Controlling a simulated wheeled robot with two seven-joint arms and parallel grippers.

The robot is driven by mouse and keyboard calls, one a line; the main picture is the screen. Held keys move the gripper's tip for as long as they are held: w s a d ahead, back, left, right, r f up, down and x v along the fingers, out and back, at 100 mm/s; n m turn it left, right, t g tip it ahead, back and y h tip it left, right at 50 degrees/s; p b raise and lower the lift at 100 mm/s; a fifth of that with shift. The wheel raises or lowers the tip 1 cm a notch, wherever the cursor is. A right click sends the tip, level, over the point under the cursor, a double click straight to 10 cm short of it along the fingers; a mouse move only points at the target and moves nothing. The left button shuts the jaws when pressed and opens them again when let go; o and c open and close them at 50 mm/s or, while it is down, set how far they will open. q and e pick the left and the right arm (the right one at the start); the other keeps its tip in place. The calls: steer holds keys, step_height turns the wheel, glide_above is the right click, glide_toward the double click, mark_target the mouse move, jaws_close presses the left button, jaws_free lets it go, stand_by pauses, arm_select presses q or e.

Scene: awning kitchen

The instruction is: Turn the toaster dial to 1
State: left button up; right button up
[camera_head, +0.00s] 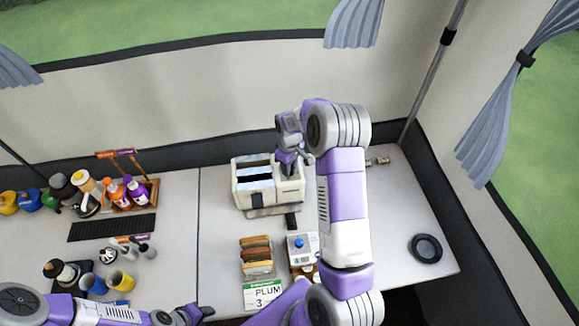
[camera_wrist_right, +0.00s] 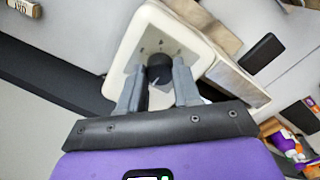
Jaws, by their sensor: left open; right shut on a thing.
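The white toaster (camera_head: 291,197) stands on the table in the middle of the head view, with dark slots on top. In the right wrist view its end panel (camera_wrist_right: 148,20) fills the upper middle. The black dial (camera_wrist_right: 158,62) is on that panel, with small marks around it that I cannot read. My right gripper (camera_wrist_right: 160,82) has its fingers on both sides of the dial and is shut on it. In the head view the right gripper (camera_head: 291,163) is at the toaster's right end and the dial is hidden. My left gripper (camera_head: 203,312) is open and empty at the table's front edge.
A rack of bread slices (camera_head: 256,256) and a PLUM 3 sign (camera_head: 263,294) stand in front of the toaster. A white device with a blue knob (camera_head: 301,245) is beside them. Bottles (camera_head: 136,190) and cups (camera_head: 120,280) are at left. A black round dish (camera_head: 426,248) lies at right.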

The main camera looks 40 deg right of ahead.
steer(key=shift+n, duration=0.3)
steer(key=o, duration=1.1)
steer(key=shift+c, duration=0.2)
arm_select(q)
steer(key=shift+r, duration=0.15)
arm_select(e)
step_height(320, 180, up, 8)
steer(key=shift+f, duration=0.2)
